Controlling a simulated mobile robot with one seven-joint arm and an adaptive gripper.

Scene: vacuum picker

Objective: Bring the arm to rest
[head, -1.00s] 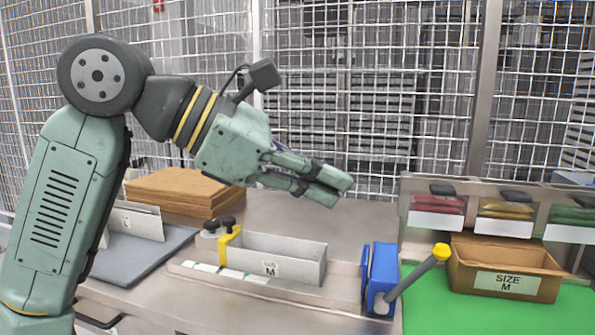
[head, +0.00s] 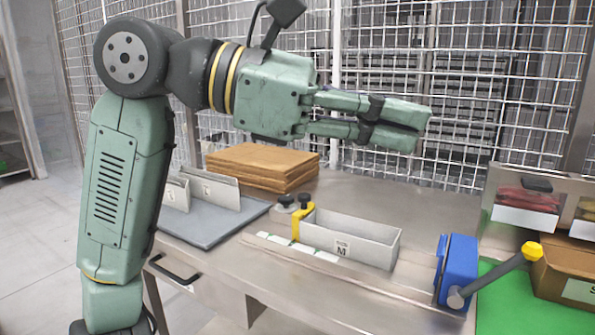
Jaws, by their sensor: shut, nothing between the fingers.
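My gripper (head: 424,129) is at the end of my green arm in the head view, raised above the workbench (head: 400,195) and pointing to the right. Its two fingers lie close together, shut, with nothing between them. It touches nothing. Behind the fingers is the wire mesh fence (head: 455,80); below them, well apart, is the grey tray marked M (head: 365,235).
A stack of brown cardboard (head: 262,165) lies on the bench below my wrist. A grey mat (head: 215,225) with upright grey plates is at left. A blue lever device (head: 458,268), green mat (head: 505,300), cardboard box (head: 566,268) and bins (head: 525,215) are at right.

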